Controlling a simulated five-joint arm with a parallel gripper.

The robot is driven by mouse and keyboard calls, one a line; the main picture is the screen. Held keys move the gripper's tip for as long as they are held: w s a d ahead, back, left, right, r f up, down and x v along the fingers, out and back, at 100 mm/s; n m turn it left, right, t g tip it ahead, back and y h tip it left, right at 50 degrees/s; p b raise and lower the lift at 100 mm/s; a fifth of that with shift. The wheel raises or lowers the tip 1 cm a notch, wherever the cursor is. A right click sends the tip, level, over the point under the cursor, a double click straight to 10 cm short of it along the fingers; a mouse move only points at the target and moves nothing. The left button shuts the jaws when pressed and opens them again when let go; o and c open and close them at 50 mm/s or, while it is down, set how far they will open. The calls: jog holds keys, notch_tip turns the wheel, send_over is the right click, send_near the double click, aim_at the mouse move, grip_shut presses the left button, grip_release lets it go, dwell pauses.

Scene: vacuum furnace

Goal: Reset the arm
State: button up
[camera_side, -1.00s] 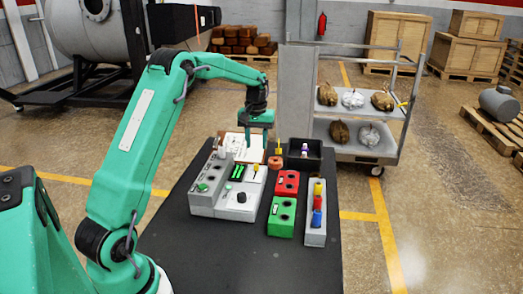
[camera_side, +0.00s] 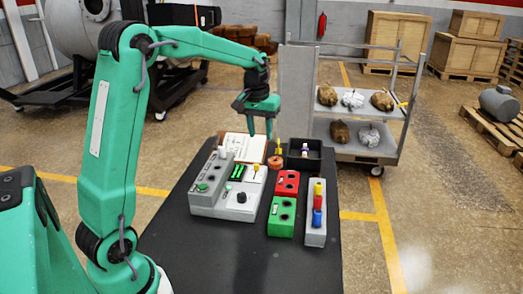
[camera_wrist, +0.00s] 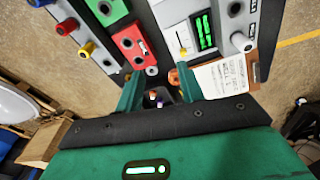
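My green gripper (camera_side: 260,134) hangs above the far part of the black table (camera_side: 190,266), over the clipboard with written paper (camera_side: 245,146). It is clear of the things below. In the wrist view its two fingers (camera_wrist: 160,70) stand apart with nothing held between them. The grey control box (camera_side: 225,208), with a green display, knobs and buttons, stands nearer on the table. It also shows at the top right in the wrist view (camera_wrist: 232,20).
A red block (camera_side: 287,182), a green block (camera_side: 281,216), and a grey rack (camera_side: 316,236) with coloured pegs stand right of the control box. A black bin (camera_side: 316,152) and orange round piece (camera_side: 275,162) are behind. A cart (camera_side: 350,154) stands beyond the table.

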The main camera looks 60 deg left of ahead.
jog(key=s+d+r+m+t, duration=0.25)
jog(key=s+d+r, duration=0.35)
jog(key=s+d, duration=0.45)
jog(key=s+d+f+m+t, duration=0.1)
jog(key=s+d+m, duration=0.1)
jog(key=s, duration=0.4)
jog(key=s+d+f+m, duration=0.1)
jog(key=s+d+m, duration=0.1)
jog(key=s, duration=0.4)
jog(key=shift+s+d+f+t, duration=0.25)
jog(key=shift+d+f+t, duration=0.1)
jog(key=shift+d, duration=0.55)
